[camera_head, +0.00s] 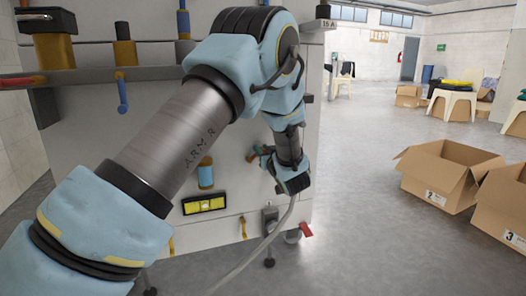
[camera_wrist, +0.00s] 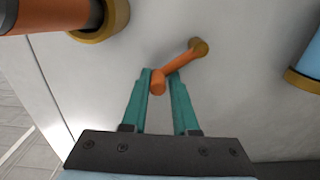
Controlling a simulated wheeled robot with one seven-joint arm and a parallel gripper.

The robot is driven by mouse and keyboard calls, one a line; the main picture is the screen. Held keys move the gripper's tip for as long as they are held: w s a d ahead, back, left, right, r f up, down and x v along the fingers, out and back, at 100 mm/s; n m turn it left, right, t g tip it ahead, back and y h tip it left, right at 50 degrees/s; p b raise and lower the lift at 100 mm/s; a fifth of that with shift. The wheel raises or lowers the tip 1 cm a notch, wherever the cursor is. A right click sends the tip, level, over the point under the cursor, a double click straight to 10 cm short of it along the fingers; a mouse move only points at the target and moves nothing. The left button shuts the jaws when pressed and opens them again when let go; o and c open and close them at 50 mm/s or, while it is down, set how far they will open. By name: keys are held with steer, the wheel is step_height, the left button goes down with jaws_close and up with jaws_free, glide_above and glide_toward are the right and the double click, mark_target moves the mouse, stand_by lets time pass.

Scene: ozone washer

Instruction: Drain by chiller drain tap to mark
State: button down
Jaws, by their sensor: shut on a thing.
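In the wrist view an orange tap lever (camera_wrist: 180,65) reaches from a brass-coloured pivot (camera_wrist: 199,47) on a pale panel. Its rounded free end points toward the camera. The two teal fingers of my gripper (camera_wrist: 160,76) stand on either side of that end, shut on it. In the head view my gripper (camera_head: 262,155) is at the front of the big grey machine (camera_head: 235,120); my own wrist hides most of the lever. No label shows which tap this is.
In the wrist view an orange pipe (camera_wrist: 50,15) is upper left and a blue cylinder (camera_wrist: 310,62) is at right. Cardboard boxes (camera_head: 438,178) stand on the right floor; open floor lies between.

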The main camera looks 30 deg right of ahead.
mark_target(247, 143)
steer(key=shift+w+a+r+n+b, duration=0.15)
steer(key=shift+a+n+b, duration=0.4)
steer(key=shift+n, duration=0.95)
steer(key=shift+s+a+r+n+b, duration=0.1)
steer(key=shift+a+r+n+b, duration=0.2)
steer(key=shift+a+n, duration=0.8)
steer(key=shift+w+a+r+n+b, duration=0.2)
steer(key=shift+n+b, duration=0.3)
steer(key=shift+n, duration=1.4)
steer(key=shift+s+a, duration=0.1)
steer(key=c, duration=1)
jaws_free()
steer(key=shift+o, duration=1.1)
steer(key=shift+r, duration=0.1)
